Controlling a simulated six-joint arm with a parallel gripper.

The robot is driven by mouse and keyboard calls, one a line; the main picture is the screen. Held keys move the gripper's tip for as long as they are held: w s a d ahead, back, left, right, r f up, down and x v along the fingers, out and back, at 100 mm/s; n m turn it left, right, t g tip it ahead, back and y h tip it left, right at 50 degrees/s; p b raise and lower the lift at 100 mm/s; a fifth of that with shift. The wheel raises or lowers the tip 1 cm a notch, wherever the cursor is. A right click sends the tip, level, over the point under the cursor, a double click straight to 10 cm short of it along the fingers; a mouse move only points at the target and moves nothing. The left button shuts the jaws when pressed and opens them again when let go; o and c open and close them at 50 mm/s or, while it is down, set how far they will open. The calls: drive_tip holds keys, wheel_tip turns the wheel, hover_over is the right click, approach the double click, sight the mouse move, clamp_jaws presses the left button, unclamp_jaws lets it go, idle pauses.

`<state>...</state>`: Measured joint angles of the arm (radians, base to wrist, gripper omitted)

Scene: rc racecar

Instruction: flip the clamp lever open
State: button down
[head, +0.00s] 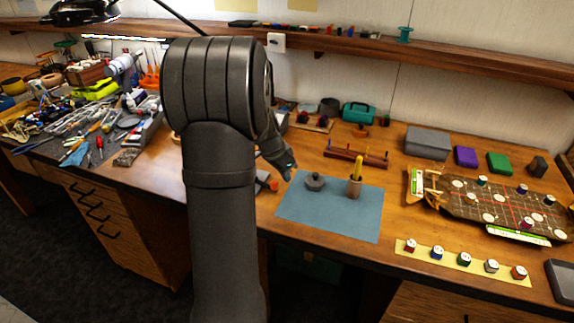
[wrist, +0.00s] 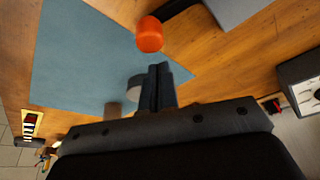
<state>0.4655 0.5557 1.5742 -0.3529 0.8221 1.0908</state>
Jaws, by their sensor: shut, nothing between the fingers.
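An orange knob (wrist: 150,34) on a dark arm, probably the clamp lever's end, shows in the wrist view ahead of my fingertips, over the edge of the blue mat. In the head view an orange piece (head: 273,185) shows beside the mat's left edge, partly hidden by my arm. My gripper (wrist: 158,68) is shut and empty, and a gap shows between it and the orange knob. In the head view my gripper (head: 290,174) is small, above the mat's upper left corner. The rest of the clamp is cut off or hidden, so the lever's angle is unclear.
The blue mat (head: 332,222) bears a grey round lidded thing (head: 315,183) and a wooden cup (head: 354,188) with yellow sticks. A peg rack (head: 356,157) stands behind. Tools clutter the left bench.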

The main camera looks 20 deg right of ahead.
drive_tip(key=shift+s+a, duration=0.2)
drive_tip(key=shift+a, duration=0.75)
drive_tip(key=m, duration=0.1)
drive_tip(key=s+a+m, duration=0.1)
drive_tip(key=a+m+g, duration=0.1)
drive_tip(key=m, duration=0.1)
drive_tip(key=shift+s+a, duration=0.2)
drive_tip(key=shift+s, duration=0.05)
drive_tip(key=a+m, duration=0.1)
drive_tip(key=m, duration=0.1)
drive_tip(key=a+m+g, duration=0.1)
drive_tip(key=a+m, duration=0.1)
drive_tip(key=shift+s+g, duration=0.3)
drive_tip(key=shift+s, duration=0.05)
drive_tip(key=a+m, duration=0.1)
drive_tip(key=a+m+y, duration=0.1)
drive_tip(key=m, duration=0.1)
drive_tip(key=a+m+g, duration=0.1)
drive_tip(key=shift+w+m, duration=0.25)
drive_tip(key=shift+m, duration=0.15)
drive_tip(key=shift+w+a, duration=0.25)
drive_tip(key=shift+a, duration=0.2)
drive_tip(key=shift+w+a, duration=0.2)
drive_tip(key=shift+a, duration=0.25)
drive_tip(key=shift+w+a, duration=0.1)
